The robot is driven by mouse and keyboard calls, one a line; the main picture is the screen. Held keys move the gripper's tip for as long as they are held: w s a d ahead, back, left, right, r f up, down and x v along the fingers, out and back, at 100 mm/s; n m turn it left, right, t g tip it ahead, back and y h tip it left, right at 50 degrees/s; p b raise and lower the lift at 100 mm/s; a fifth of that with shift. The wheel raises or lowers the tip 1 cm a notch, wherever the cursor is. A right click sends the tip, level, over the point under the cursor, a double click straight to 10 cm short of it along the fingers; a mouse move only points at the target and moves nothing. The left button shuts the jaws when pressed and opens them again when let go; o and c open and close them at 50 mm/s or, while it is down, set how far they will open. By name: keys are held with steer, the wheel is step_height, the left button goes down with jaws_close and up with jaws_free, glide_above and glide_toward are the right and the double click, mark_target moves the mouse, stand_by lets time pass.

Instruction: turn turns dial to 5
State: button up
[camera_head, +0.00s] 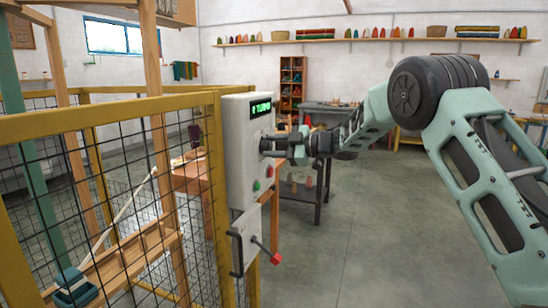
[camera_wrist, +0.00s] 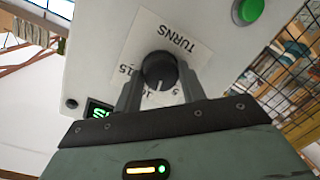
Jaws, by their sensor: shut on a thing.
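The turns dial (camera_wrist: 160,68) is a dark round knob on a white plate (camera_wrist: 185,42) lettered TURNS, upside down in the wrist view, with marks 5, 10 and 15 around it. My gripper (camera_wrist: 160,82) has one finger on each side of the dial and is shut on it. In the head view my gripper (camera_head: 264,147) reaches the grey control box (camera_head: 240,140) from the right and hides the dial. A green-lit display (camera_head: 261,106) on the box ends in TURNS; its number is too small to read surely. The dial's exact setting cannot be told.
A green button (camera_head: 256,185) and a red one (camera_head: 270,171) sit below the dial. A lower box (camera_head: 246,238) carries a red-tipped lever (camera_head: 274,258). A yellow mesh fence (camera_head: 110,122) stands left. The floor (camera_head: 370,230) to the right is clear.

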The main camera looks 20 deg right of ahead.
steer(key=n+b, duration=0.1)
steer(key=b, duration=0.1)
steer(key=n+b, duration=0.2)
steer(key=f+n+b, duration=0.1)
steer(key=n+b, duration=0.1)
steer(key=shift+s+a+t+h, duration=0.15)
steer(key=shift+t+h, duration=0.15)
steer(key=shift+r+n+t+b, duration=0.1)
steer(key=shift+n+t+b, duration=0.4)
steer(key=shift+n+b, duration=2.55)
steer(key=shift+r+m+b, duration=0.1)
steer(key=shift+m+b, duration=0.25)
steer(key=shift+b, duration=0.25)
steer(key=o, duration=0.9)
steer(key=shift+o, duration=0.2)
steer(key=shift+r, duration=0.1)
